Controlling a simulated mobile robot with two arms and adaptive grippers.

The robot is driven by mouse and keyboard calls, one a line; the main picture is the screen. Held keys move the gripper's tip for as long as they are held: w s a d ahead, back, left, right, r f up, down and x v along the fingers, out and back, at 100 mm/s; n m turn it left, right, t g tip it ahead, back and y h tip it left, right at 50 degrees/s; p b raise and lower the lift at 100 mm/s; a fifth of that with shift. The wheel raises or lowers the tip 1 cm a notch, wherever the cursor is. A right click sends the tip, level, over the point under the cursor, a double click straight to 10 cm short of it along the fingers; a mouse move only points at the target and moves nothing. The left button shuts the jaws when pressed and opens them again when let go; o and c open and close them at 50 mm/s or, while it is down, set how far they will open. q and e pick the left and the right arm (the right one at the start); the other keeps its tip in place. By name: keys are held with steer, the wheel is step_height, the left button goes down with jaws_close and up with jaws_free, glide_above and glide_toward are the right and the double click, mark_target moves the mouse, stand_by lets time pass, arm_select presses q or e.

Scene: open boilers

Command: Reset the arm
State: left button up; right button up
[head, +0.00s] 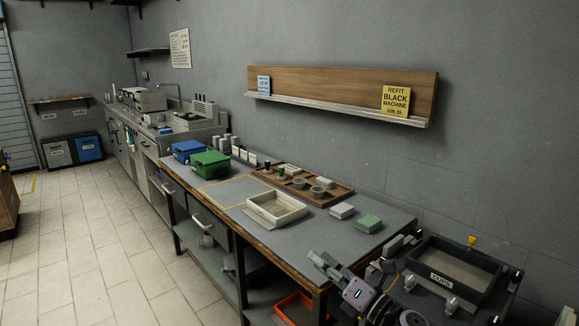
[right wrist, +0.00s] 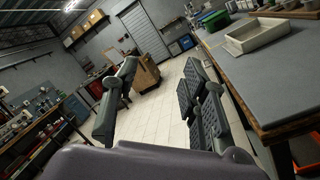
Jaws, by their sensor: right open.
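My right gripper (head: 326,266) is low in the head view, beside the front right corner of the grey-topped workbench (head: 235,190). In the right wrist view its two dark padded fingers stand wide apart, with nothing between them in the gap (right wrist: 160,98). The tiled floor shows behind that gap. The bench edge is to the right of the fingers in that view, apart from them. My left gripper is in neither view.
The bench holds an empty cream tray (head: 276,222), a green box (head: 210,164), a blue box (head: 187,150) and a wooden tray of small cups (head: 335,192). A black labelled tray (head: 483,294) stands at the right. An orange bin (head: 292,308) is under the bench.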

steer(key=s+d+f+m+g+h, duration=0.1)
steer(key=s+d+f+m+h, duration=0.6)
steer(key=m, duration=0.6)
steer(key=s+d+f+m+h, duration=0.4)
steer(key=s+f+m+h, duration=0.35)
steer(key=m, duration=0.45)
steer(key=s+d+f+m+g+y, duration=0.1)
steer(key=s+f+m+g, duration=0.35)
steer(key=s, duration=0.75)
steer(key=s+d+f+m+g, duration=0.1)
steer(key=s+f+m+g, duration=0.35)
steer(key=s, duration=0.85)
step_height(320, 180, down, 26)
steer(key=s+g+p, duration=0.2)
steer(key=p, duration=0.1)
steer(key=s+d+f+g+p, duration=0.1)
steer(key=s+d+f, duration=0.1)
steer(key=s+f, duration=1)
steer(key=s, duration=0.4)
steer(key=shift+d+f+n+g, duration=0.25)
steer(key=shift+d+n+g, duration=0.05)
steer(key=shift+d+n, duration=0.1)
